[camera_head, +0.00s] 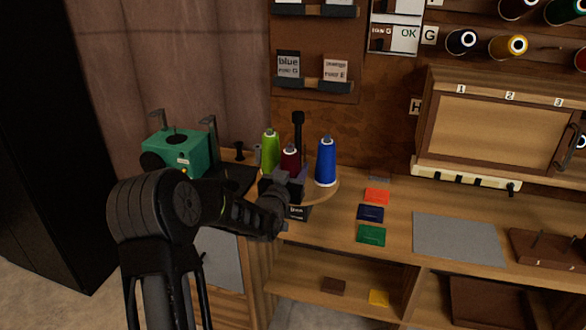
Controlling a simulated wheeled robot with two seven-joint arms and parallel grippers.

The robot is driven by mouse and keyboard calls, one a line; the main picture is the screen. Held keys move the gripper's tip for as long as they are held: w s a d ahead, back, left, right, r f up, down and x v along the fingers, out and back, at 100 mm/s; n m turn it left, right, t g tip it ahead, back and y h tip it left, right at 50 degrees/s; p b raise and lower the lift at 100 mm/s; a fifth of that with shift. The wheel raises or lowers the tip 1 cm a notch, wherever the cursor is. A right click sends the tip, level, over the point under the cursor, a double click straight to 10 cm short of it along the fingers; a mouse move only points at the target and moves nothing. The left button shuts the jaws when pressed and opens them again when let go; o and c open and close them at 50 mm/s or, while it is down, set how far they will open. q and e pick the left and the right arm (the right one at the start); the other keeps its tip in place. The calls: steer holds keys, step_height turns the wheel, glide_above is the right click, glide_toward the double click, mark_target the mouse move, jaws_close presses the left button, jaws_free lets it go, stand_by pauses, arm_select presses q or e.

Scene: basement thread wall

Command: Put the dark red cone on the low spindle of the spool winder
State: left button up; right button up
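The dark red cone (290,157) stands upright on a round wooden stand (327,194), between a lime green cone (270,152) and a blue cone (326,162). Its lower part is hidden behind my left gripper (285,188), which is at the front of the stand. The fingertips are not clear, and I cannot tell whether they touch the cone. A teal machine (178,152), likely the spool winder, stands at the left with two upright metal arms. A short dark spindle (240,150) shows to its right; I cannot tell whether it is the low one. My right gripper is out of view.
A black post (298,132) rises behind the cones. Orange, navy and green squares (371,234) and a grey mat (458,239) lie on the bench to the right. A wooden cabinet (495,128) and thread racks are on the wall. The bench has open shelves below.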

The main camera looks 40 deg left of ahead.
arm_select(q)
steer(key=shift+f, duration=0.1)
steer(key=o, duration=1.5)
steer(key=b+v, duration=0.1)
steer(key=v, duration=1.1)
